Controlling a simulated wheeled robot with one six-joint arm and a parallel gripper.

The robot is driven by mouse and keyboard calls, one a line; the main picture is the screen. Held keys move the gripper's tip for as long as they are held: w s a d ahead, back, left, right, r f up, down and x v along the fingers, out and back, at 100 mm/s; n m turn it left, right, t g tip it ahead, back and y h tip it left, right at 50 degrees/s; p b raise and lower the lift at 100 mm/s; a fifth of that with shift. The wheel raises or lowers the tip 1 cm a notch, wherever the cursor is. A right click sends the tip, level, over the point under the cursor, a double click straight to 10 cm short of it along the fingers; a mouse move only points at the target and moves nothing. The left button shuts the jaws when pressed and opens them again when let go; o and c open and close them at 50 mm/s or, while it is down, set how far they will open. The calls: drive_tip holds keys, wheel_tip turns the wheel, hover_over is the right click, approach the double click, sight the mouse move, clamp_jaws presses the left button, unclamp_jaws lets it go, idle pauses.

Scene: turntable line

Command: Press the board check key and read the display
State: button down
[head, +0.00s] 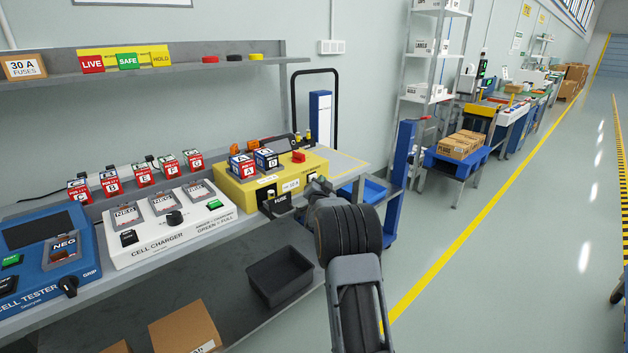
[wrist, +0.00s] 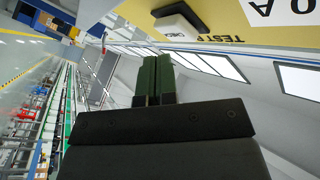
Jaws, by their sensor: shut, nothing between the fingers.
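A yellow box (head: 240,190) stands at the right end of the bench, with two cells (head: 243,167) and a red part (head: 299,157) on top. A dark key marked FUSE (head: 281,200) is on its front. In the wrist view, a black-and-white key (wrist: 180,24) sticks out of the yellow face beside upside-down TEST lettering. I cannot read which is the board check key. My gripper (wrist: 157,58) is shut and empty, its green fingertips below that key and apparently apart from it. No readable display shows on the yellow box; my arm hides part of its front.
The white cell charger (head: 165,230) and blue cell tester (head: 45,255), with a dark screen (head: 38,229), stand left on the bench. A black bin (head: 280,276) and cardboard box (head: 186,330) sit below. The floor (head: 500,270) at right is clear.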

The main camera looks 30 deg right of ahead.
drive_tip(key=shift+w, duration=0.1)
drive_tip(key=shift+w+a+b, duration=0.1)
drive_tip(key=shift+w+b, duration=0.2)
drive_tip(key=shift+w, duration=0.45)
idle(0.7)
drive_tip(key=shift+s, duration=0.1)
drive_tip(key=shift+s+b, duration=0.8)
drive_tip(key=shift+b, duration=0.15)
